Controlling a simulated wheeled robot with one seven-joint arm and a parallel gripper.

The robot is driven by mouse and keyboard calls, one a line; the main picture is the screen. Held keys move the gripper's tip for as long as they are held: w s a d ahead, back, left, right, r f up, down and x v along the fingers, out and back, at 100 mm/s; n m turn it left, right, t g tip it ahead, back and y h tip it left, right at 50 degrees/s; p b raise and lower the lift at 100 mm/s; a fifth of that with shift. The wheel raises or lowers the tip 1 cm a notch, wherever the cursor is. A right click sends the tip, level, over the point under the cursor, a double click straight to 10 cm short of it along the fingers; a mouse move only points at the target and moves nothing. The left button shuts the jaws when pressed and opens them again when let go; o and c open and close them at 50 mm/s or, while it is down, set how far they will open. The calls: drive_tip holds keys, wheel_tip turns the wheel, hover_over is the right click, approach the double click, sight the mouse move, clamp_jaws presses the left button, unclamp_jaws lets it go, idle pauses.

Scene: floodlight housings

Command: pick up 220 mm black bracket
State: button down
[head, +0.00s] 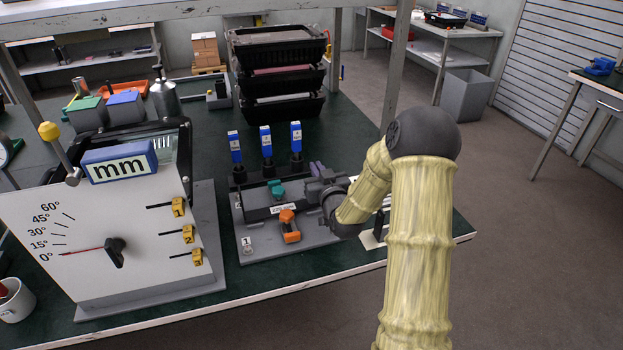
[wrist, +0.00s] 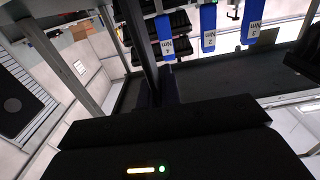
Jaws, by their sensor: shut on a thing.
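The black bracket (head: 258,214) is a long dark bar lying across the grey fixture plate (head: 262,246), next to a white label that reads 220 mm. A teal clamp handle (head: 276,189) stands behind it and an orange one (head: 289,226) in front. My gripper (head: 318,187) reaches in from the right at the bracket's right end and is shut on it. The fingertips and the exact contact are hard to make out. In the wrist view a dark upright bar (wrist: 140,45) rises beyond my gripper's body; I cannot tell which part it is.
Three blue-labelled tools (head: 265,145) stand upright behind the fixture; they also show in the wrist view (wrist: 208,28). A white mm gauge panel (head: 100,225) stands to the left. Stacked black trays (head: 280,80) are behind. The bench edge (head: 300,282) is close in front.

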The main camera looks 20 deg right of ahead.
wheel_tip(320, 180, up, 9)
drive_tip(key=shift+f+p, duration=0.2)
drive_tip(key=shift+p, duration=0.2)
drive_tip(key=shift+d, duration=0.1)
idle(0.3)
